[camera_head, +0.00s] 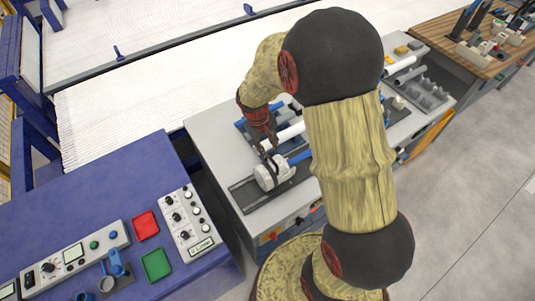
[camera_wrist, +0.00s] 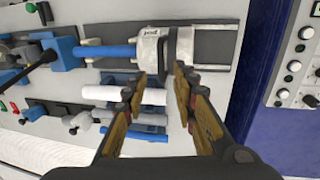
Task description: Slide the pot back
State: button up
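The white pot (camera_head: 270,176) sits on a dark rail (camera_head: 247,194) near the left end of the workbench, with a blue rod (camera_head: 299,157) at its right side. In the wrist view the pot (camera_wrist: 150,46) carries a small dark label, and the blue rod (camera_wrist: 108,51) meets its left side. My gripper (camera_head: 266,149) is just over the pot. In the wrist view my gripper (camera_wrist: 159,76) is open, its two fingertips apart at the pot's near edge. Whether a finger touches the pot cannot be told.
A white pipe (camera_wrist: 122,95) lies on blue supports beside the rail, with a grey pipe (camera_wrist: 118,115) next to it. Blue clamps (camera_wrist: 60,50) stand at the left in the wrist view. A blue table (camera_head: 80,215) with control boxes stands left of the workbench.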

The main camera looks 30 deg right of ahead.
aim_at(272, 160)
jog(key=f, duration=0.2)
jog(key=d+f, duration=0.1)
jog(key=f, duration=0.4)
jog(key=shift+d+f, duration=0.2)
jog(key=shift+f, duration=0.1)
jog(key=c, duration=0.3)
jog(key=c, duration=0.4)
jog(key=shift+a, duration=0.1)
grip_shut()
